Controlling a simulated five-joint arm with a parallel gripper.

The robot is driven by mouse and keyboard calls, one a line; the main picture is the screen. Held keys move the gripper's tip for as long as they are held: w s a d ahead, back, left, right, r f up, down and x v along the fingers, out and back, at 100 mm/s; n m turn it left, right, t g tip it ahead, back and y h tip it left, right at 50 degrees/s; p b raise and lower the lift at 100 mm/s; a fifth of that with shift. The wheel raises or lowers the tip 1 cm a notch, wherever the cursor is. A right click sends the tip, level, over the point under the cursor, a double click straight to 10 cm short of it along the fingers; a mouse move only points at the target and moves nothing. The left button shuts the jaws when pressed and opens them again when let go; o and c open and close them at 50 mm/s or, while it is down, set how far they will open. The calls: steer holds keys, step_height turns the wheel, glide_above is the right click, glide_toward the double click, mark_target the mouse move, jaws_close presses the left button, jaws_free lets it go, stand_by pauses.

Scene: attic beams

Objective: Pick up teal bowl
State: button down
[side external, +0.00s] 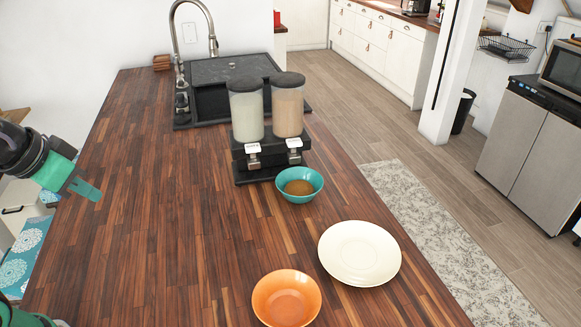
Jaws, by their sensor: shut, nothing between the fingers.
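The teal bowl (300,195) stands upright on the wooden counter, just in front of a twin dispenser. Something brown lies inside it. My gripper (92,191) is at the left edge of the counter in the side external view, well to the left of the bowl and apart from it.
The dispenser (268,155) with two clear canisters stands close behind the bowl. A cream plate (360,253) and an orange bowl (287,299) sit nearer the front. A black sink with a tap (190,60) is at the back. The counter (170,220) between my gripper and the bowl is clear.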

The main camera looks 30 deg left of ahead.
steer(key=c, duration=2.1)
jaws_free()
steer(key=o, duration=0.5)
steer(key=shift+o, duration=0.2)
steer(key=shift+w, duration=0.1)
